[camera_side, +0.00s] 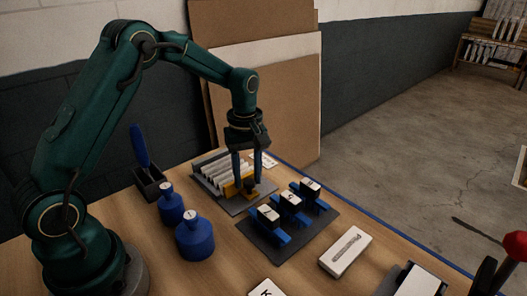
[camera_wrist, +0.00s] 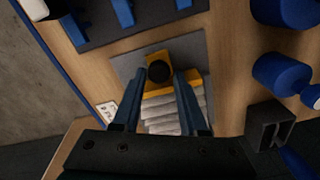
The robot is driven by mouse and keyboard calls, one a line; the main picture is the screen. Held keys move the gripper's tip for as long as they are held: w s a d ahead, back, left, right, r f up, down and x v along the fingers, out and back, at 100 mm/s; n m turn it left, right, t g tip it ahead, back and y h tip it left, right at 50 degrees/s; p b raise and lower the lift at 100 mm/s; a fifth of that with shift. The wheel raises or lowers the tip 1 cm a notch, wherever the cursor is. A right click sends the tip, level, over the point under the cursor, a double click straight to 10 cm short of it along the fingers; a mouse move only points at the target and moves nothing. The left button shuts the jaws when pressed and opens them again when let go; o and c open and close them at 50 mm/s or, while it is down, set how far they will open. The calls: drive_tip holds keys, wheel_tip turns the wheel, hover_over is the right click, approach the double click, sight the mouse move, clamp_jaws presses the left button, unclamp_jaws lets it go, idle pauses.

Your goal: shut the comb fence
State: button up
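The comb fence (camera_side: 240,190) is a yellow piece with a dark round knob, at the near end of a row of pale upright filters (camera_side: 219,172) on a grey plate. The wrist view shows the yellow fence (camera_wrist: 155,58) and its black knob (camera_wrist: 159,71) from above, with the filters (camera_wrist: 172,112) behind it. My gripper (camera_side: 248,182) points down over the fence. In the wrist view my gripper (camera_wrist: 160,73) is open, with one blue finger on each side of the knob. Small gaps show between fingers and knob. The filters' lower parts are hidden.
A dark tray (camera_side: 275,250) with several blue holders and pale blocks stands close by on the right. Blue weights (camera_side: 195,240) and a black holder with a blue handle (camera_side: 147,182) stand to the left. A white slotted box (camera_side: 345,251) lies in front, right.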

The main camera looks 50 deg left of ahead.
sight(248, 181)
drive_tip(key=shift+r, duration=0.1)
drive_tip(key=shift+r, duration=2.45)
drive_tip(key=shift+d+r, duration=0.15)
drive_tip(key=shift+r, duration=0.2)
drive_tip(key=s+d+r+m+t, duration=0.45)
drive_tip(key=s+r, duration=0.35)
drive_tip(key=r, duration=0.3)
drive_tip(key=s+d+f+m+t, duration=0.1)
drive_tip(key=s+f+m, duration=0.3)
drive_tip(key=s+m, duration=0.5)
drive_tip(key=shift+s+d, duration=0.4)
drive_tip(key=shift+d, duration=0.1)
